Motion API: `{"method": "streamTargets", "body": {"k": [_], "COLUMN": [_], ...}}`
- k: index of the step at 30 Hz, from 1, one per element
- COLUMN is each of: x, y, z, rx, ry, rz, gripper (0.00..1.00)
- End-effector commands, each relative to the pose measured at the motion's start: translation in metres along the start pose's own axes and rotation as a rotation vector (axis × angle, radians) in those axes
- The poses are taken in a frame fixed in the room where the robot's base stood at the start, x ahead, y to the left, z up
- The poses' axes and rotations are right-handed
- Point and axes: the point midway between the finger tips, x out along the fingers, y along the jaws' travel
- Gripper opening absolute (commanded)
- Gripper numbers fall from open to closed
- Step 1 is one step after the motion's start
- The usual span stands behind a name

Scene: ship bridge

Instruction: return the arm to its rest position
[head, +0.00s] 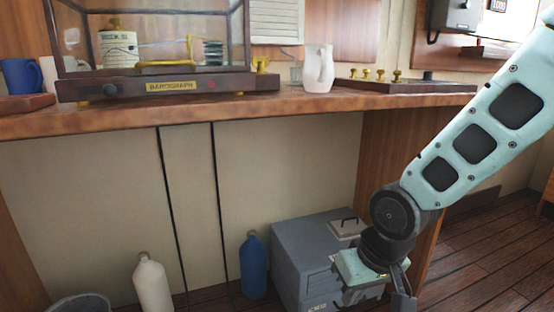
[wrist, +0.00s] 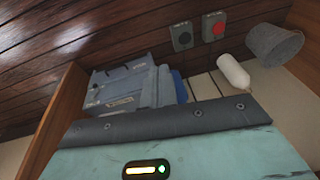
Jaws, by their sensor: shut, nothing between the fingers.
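My arm comes in from the right in the head view and hangs down in front of the desk. My gripper (head: 404,298) is at its lower end, low in front of the grey drawer cabinet (head: 300,262), pointing downward. It is shut with nothing held. The teal housing of my own wrist, with a small lit indicator, fills the bottom of the wrist view and the fingers are not clear there. The grey cabinet also shows in the wrist view (wrist: 118,88).
The wooden desk (head: 200,112) bears a barograph (head: 160,86), a blue mug (head: 20,76) and a white pitcher (head: 318,68). Below stand a white bottle (head: 152,284), a blue bottle (head: 253,266) and a grey bucket (head: 80,303). Open plank floor (head: 475,255) lies at right.

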Motion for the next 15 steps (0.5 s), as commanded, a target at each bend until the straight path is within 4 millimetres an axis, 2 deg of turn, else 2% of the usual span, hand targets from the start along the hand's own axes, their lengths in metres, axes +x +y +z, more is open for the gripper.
{"method": "streamTargets", "body": {"k": [1,3,9,13,14,15], "x": [-0.023,-0.042,-0.084,-0.106,-0.113,-0.123], "y": [-0.013,-0.025,-0.046,-0.054,-0.055,-0.055], "z": [0.018,0.043,0.102,0.138,0.142,0.136], "rx": [-0.059,-0.122,-0.268,-0.349,-0.361,-0.352], "ry": [-0.026,-0.069,-0.165,-0.217,-0.226,-0.227], "rz": [0.012,0.021,0.029,0.024,0.023,0.023], "gripper": [0.0,0.0,0.0,0.0,0.0,0.0]}}
